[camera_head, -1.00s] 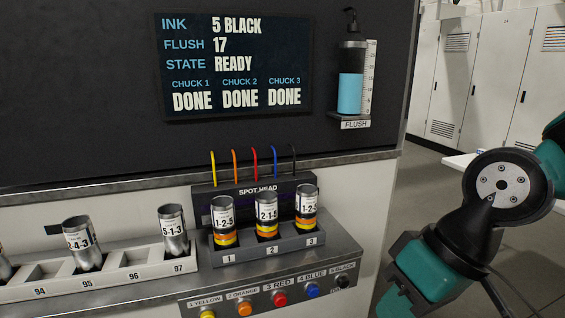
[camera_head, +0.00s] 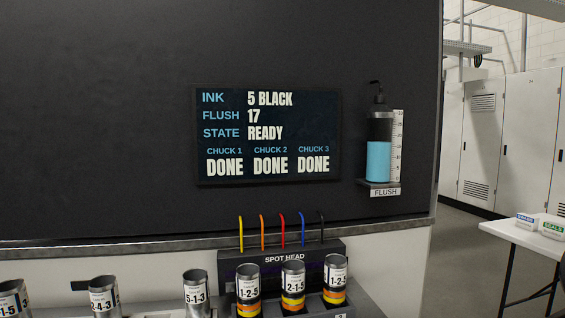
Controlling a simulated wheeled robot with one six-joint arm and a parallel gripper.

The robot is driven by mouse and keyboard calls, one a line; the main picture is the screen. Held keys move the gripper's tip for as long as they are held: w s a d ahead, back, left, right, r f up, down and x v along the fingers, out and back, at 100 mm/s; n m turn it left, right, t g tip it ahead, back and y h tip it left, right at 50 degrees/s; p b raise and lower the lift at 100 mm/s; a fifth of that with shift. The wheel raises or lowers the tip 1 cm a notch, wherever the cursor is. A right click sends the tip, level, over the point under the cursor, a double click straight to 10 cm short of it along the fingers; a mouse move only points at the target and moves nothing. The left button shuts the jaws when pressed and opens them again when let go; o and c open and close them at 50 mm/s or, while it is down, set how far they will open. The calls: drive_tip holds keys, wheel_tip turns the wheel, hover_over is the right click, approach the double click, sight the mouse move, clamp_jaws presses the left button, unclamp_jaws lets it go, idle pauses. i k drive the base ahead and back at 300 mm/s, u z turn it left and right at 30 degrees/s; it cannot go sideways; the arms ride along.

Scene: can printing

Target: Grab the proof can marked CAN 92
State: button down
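No label reading CAN 92 can be read in this view. Three plain silver cans stand at the lower left: one partly cut off at the left edge (camera_head: 14,298), one marked 2-4-3 (camera_head: 104,297), and one marked 5-1-3 (camera_head: 196,294). Three cans with yellow, orange and black bands stand in the spot head's chucks: left (camera_head: 248,291), middle (camera_head: 293,288) and right (camera_head: 335,286). The left and right ones read 1-2-5, the middle one 2-1-5. The slot numbers of the rack are below the picture. My gripper is not in view.
The spot head (camera_head: 285,259) has several coloured tubes. A screen (camera_head: 267,136) reads 5 BLACK, flush 17, READY, all chucks DONE. A flush bottle (camera_head: 379,150) hangs right of it. A white table (camera_head: 520,240) with labelled boxes stands at the right, with open floor beside it.

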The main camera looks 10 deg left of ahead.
sight(248, 275)
drive_tip(key=z, duration=0.15)
drive_tip(key=k, duration=0.3)
drive_tip(key=u, duration=1.05)
drive_tip(key=i, duration=1.05)
drive_tip(key=u, duration=0.75)
